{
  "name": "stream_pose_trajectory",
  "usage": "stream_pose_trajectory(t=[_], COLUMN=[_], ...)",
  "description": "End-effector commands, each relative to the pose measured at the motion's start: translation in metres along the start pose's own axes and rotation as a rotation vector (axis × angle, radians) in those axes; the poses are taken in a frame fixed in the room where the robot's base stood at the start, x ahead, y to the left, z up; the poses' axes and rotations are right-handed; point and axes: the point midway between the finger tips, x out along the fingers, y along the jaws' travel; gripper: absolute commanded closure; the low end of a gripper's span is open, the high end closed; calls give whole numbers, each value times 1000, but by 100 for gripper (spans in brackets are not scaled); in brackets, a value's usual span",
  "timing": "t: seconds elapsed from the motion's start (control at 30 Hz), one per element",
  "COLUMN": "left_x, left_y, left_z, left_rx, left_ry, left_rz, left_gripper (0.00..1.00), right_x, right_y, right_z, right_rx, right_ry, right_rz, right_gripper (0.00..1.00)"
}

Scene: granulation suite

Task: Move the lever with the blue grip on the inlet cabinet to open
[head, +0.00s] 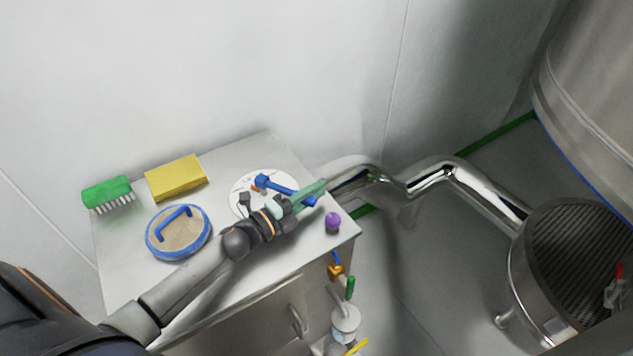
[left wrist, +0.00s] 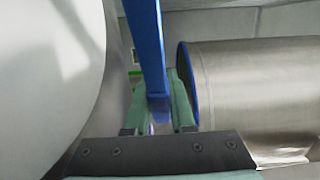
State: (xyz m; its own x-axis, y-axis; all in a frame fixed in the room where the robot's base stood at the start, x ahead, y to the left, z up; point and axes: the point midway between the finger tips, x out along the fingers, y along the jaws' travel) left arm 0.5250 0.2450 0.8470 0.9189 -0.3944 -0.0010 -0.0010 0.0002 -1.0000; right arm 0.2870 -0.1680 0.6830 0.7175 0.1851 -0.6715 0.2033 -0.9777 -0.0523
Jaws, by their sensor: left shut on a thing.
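The inlet cabinet (head: 125,285) is a grey box with a pale top at the centre left of the head view. On its top lies a white round dial plate (head: 240,184) with marks, partly hidden by my left arm. A blue lever (head: 281,187) runs from an orange-marked hub on the plate to the right, towards the cabinet's right edge. My left gripper (head: 312,196) is shut on the lever's blue grip near its outer end. In the left wrist view the blue lever (left wrist: 149,45) comes down between the green fingers (left wrist: 157,98). My right gripper is out of view.
A green brush (head: 107,191), a yellow block (head: 176,178) and a blue-rimmed round lid (head: 179,232) lie on the cabinet's left. A purple knob (head: 333,221) stands close by the gripper. A shiny pipe (head: 433,179) runs right behind it. Small valves (head: 336,268) hang below.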

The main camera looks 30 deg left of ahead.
Motion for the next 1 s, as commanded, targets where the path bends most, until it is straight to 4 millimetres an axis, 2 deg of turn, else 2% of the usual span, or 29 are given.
stream_pose_trajectory(t=[0.4, 0.97, 1.0], left_x=[-25, -29, -29], left_y=[1, 0, 0], left_z=[-12, -15, -15], left_rx=[3, 0, 0], left_ry=[222, 262, 262], left_rz=[2, 0, 0], left_gripper=[100, 100, 76], right_x=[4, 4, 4], right_y=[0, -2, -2], right_z=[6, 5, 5], right_rx=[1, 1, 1], right_ry=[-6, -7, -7], right_rz=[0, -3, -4], right_gripper=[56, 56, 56])
